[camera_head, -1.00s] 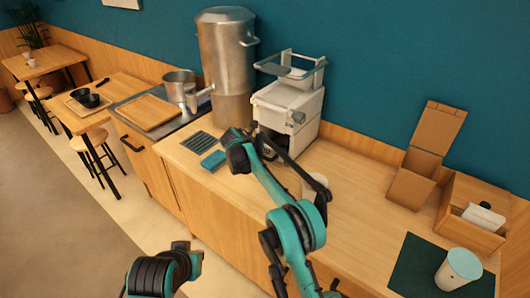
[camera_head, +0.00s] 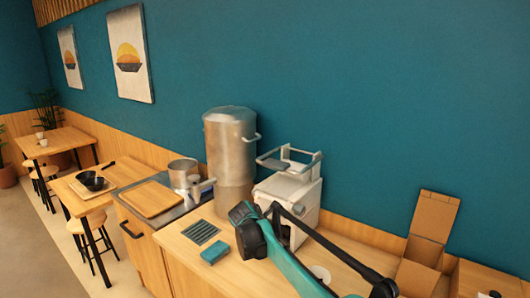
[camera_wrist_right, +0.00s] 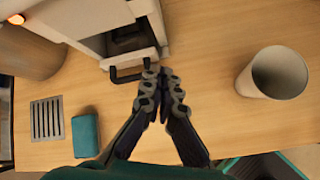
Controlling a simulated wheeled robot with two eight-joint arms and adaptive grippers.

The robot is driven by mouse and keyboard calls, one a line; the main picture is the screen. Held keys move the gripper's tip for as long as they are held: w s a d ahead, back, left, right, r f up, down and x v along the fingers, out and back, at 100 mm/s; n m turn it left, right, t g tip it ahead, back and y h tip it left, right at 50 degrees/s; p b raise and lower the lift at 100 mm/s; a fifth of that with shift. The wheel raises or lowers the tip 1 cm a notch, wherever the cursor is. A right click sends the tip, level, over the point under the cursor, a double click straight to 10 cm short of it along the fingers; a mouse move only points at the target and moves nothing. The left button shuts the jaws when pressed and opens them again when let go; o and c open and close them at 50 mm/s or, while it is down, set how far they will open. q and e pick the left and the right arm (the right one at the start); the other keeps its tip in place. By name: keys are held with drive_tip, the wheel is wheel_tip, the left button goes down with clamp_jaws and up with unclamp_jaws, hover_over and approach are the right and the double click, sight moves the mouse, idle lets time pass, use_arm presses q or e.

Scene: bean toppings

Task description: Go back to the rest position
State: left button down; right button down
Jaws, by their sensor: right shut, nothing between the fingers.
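My right gripper (camera_wrist_right: 161,78) shows in the right wrist view with its two dark fingers together and nothing between them. It hangs over the wooden counter, by the black handle at the front of the white machine (camera_wrist_right: 120,28). A pale cup (camera_wrist_right: 272,72) stands to the right of the fingers, apart from them. In the head view my right arm reaches in from the lower right in front of the white machine (camera_head: 290,193); its fingertips cannot be made out there. My left gripper is outside both views.
A teal block (camera_head: 215,252) and a dark grille (camera_head: 201,232) lie on the counter (camera_head: 180,256). A tall steel urn (camera_head: 230,150), a steel pot (camera_head: 183,173) and a wooden tray (camera_head: 151,198) stand left of the machine. An open cardboard box (camera_head: 432,225) is at the right.

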drive_tip(key=s+d+r+m+y, duration=0.15)
drive_tip(key=s+d+m, duration=0.25)
drive_tip(key=s, duration=0.4)
drive_tip(key=s+d+r+m, duration=0.2)
drive_tip(key=s+d+m, duration=0.25)
drive_tip(key=s, duration=0.25)
drive_tip(key=s+d+r+m+y, duration=0.15)
drive_tip(key=s+d+m, duration=0.25)
drive_tip(key=s, duration=0.4)
drive_tip(key=s+f+m, duration=0.2)
drive_tip(key=s+m, duration=0.1)
drive_tip(key=s, duration=0.3)
drive_tip(key=s+d+f+m+y, duration=0.1)
drive_tip(key=s+f+m, duration=0.2)
drive_tip(key=s+m, duration=0.1)
drive_tip(key=s+d+f+m, duration=0.1)
drive_tip(key=s+f+m, duration=0.1)
drive_tip(key=s+m, duration=0.2)
drive_tip(key=s, duration=0.3)
drive_tip(key=shift+s+d+f, duration=0.2)
drive_tip(key=shift+s+d, duration=0.05)
drive_tip(key=shift+s, duration=0.1)
